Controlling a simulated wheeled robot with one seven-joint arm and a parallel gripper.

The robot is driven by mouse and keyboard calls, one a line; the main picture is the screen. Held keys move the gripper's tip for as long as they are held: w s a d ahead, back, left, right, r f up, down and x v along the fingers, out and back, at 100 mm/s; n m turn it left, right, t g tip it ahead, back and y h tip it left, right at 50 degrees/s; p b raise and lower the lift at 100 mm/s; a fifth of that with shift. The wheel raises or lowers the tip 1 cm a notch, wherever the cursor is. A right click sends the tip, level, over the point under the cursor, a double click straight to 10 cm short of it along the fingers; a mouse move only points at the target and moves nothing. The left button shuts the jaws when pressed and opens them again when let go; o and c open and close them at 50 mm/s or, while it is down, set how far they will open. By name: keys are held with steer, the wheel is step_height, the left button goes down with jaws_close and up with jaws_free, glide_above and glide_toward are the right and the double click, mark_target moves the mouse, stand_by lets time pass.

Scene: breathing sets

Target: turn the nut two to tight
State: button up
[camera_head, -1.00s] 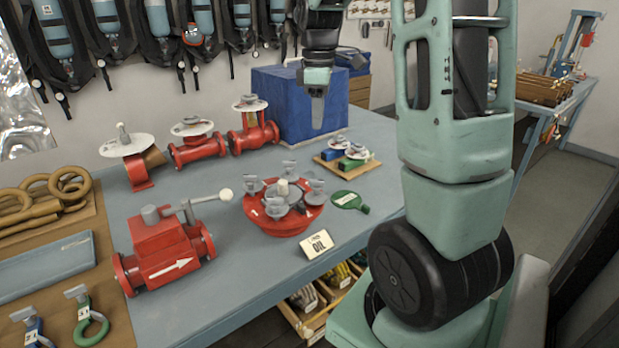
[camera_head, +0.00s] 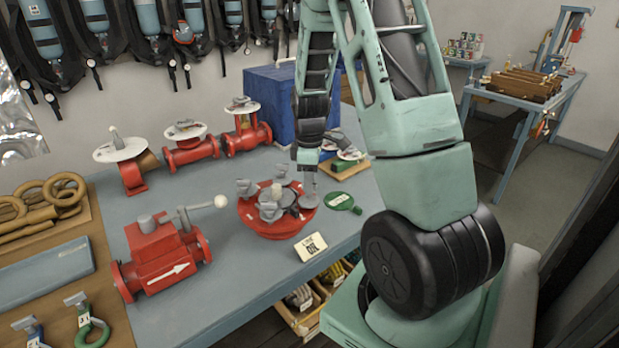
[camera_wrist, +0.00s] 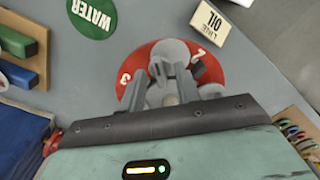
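A round red flange (camera_head: 262,228) lies on the blue-grey table, with several grey winged nuts around a central stub. One nut (camera_head: 247,187) is at its left, one (camera_head: 282,172) at its back; the right-hand nut (camera_head: 309,201) is partly hidden by my gripper (camera_head: 308,182). In the wrist view, the flange (camera_wrist: 222,72) carries the numerals 3 and 2, and a grey nut part (camera_wrist: 168,55) shows beside the 2. My gripper (camera_wrist: 172,88) is open there, its fingers spread on either side of grey nut parts. I cannot tell whether they touch.
A "LINE OIL" tag (camera_head: 310,246) and a green round tag (camera_head: 340,201) lie near the flange. A red valve block (camera_head: 160,255) with a lever stands at front left. Several red valves (camera_head: 190,150) and a blue box (camera_head: 270,100) stand behind. Free tabletop lies left of the flange.

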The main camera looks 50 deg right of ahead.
steer(key=shift+f, duration=0.1)
jaws_close()
